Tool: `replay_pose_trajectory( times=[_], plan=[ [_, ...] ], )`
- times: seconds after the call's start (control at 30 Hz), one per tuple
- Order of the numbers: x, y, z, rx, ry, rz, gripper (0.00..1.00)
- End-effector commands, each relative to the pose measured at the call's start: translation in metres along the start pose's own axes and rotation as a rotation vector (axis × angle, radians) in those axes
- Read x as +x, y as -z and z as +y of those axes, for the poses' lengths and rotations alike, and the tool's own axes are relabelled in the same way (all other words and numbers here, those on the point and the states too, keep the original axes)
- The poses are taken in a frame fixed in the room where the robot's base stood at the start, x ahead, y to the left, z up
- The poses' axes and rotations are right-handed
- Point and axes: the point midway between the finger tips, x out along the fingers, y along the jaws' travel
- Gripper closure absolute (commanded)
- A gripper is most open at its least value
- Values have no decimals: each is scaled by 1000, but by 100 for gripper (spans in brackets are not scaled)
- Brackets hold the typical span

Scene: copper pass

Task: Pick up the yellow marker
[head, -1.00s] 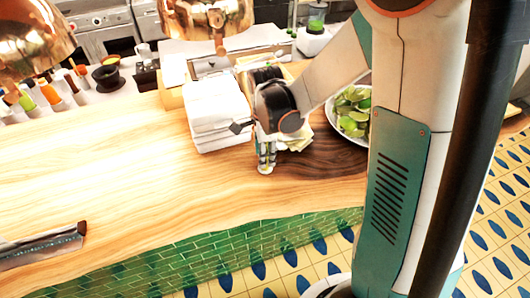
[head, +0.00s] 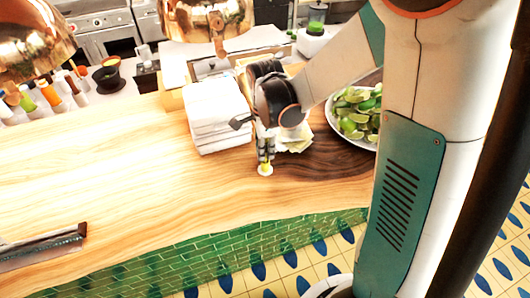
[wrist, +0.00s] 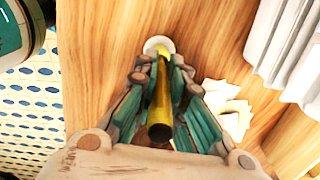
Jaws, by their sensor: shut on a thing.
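The yellow marker (wrist: 160,108) stands roughly along my gripper's axis in the wrist view, its dark end towards the camera. My gripper (wrist: 161,68) is shut on it, with a teal finger on each side. A small pale round thing (wrist: 157,44) shows at the marker's far end; I cannot tell whether the marker touches it. In the head view my gripper (head: 266,158) points down at the wooden counter, just in front of the napkin stack. A bit of yellow (head: 266,170) shows below the fingertips, and the fingers hide the rest of the marker.
A stack of white napkins (head: 215,115) stands left of my gripper. A bowl of limes (head: 335,122) is to the right, with pale paper slips (head: 297,138) between. The wooden counter (head: 130,170) is clear between.

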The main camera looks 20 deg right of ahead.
Motion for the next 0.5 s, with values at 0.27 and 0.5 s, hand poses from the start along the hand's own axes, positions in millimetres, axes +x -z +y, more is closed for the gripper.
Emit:
replay_pose_trajectory(
  times=[0.27, 0.5],
  plan=[
    [-64, 0, 0, 0, 0, 0, 100],
    [-129, 0, 0, 0, 0, 0, 100]
  ],
)
